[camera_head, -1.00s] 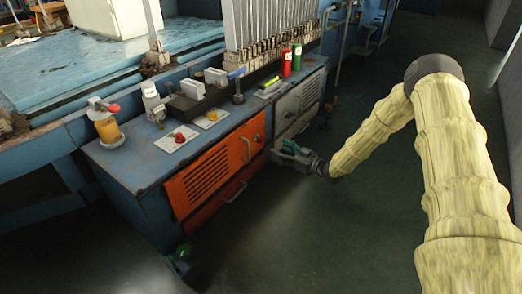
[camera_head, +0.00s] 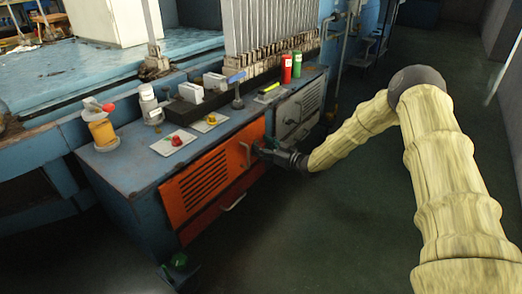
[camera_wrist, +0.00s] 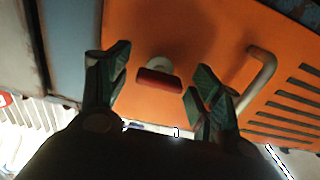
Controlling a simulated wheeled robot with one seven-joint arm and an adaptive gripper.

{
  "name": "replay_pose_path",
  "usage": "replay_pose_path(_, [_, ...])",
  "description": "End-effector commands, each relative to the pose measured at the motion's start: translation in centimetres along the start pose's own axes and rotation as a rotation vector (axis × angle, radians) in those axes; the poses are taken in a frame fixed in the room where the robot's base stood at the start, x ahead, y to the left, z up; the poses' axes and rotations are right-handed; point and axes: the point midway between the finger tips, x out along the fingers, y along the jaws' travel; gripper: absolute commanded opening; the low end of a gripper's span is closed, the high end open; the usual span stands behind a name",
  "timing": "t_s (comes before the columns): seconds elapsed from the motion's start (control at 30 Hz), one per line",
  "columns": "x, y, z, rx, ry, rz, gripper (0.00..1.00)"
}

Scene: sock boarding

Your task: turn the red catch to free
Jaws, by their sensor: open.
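The red catch (camera_wrist: 158,83) is a short red bar on a pale round base, on the orange door (camera_wrist: 190,30). In the wrist view it lies between the two green fingers of my gripper (camera_wrist: 155,80), crosswise and slightly tilted. The fingers are open, one on each side of it, and I see no contact. In the head view my gripper (camera_head: 264,148) is at the right edge of the orange door (camera_head: 200,186) and hides the catch.
A bar handle (camera_wrist: 262,68) stands out from the door beside the right finger. A grey door (camera_head: 297,112) is to the right. The blue cabinet top (camera_head: 130,165) holds bottles, cans and plates with red and yellow knobs.

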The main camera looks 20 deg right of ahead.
Motion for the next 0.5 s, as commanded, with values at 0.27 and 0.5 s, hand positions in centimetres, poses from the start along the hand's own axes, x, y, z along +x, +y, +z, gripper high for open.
replay_pose_path(0.27, [0.64, -0.01, -0.06, 0.0, 0.0, 0.0, 0.64])
replay_pose_path(0.5, [0.61, -0.01, -0.04, 0.0, 0.0, 0.0, 0.44])
